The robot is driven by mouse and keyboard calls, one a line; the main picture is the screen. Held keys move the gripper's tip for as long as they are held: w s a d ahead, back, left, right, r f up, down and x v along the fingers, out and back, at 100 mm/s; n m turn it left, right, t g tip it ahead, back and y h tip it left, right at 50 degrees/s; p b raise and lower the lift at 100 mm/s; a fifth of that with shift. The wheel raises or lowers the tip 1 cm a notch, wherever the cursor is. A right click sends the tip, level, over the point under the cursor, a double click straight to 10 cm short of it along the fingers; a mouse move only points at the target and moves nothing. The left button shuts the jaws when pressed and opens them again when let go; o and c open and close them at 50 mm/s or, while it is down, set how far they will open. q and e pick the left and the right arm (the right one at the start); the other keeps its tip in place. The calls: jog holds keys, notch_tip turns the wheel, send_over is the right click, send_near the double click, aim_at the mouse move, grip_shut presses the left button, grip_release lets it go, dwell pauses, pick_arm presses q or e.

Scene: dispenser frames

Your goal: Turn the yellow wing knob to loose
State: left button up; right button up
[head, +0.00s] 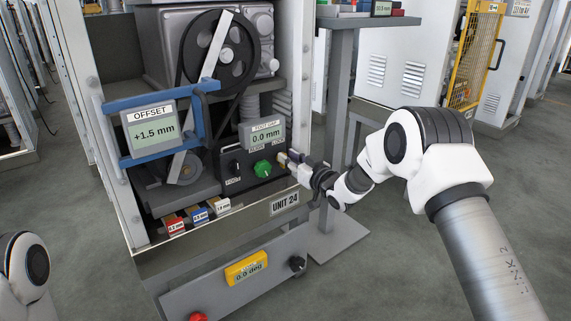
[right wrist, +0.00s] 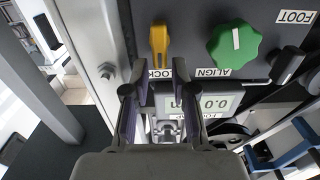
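The yellow wing knob (right wrist: 159,42) sits on the dark control panel (right wrist: 197,12) above an upside-down label that seems to read LOCK. Its wing lies lengthwise, up and down, in the right wrist view. In the head view only a small yellow bit (head: 282,159) shows beside my right gripper (head: 292,160). In the right wrist view my right gripper (right wrist: 159,68) is open, with its fingertips apart just short of the knob and roughly to either side of it. Contact cannot be seen. My left gripper is out of view; only a piece of my left arm shows at the lower left.
A green ALIGN knob (right wrist: 234,46) and a black FOOT knob (right wrist: 288,66) stand beside the yellow knob. A 0.0 mm display (head: 265,137) is close by. A blue-framed OFFSET display (head: 152,128) and several coloured blocks (head: 200,214) are left. A post (head: 340,90) stands right.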

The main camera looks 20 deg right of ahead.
jog(key=shift+x, duration=0.95)
grip_shut()
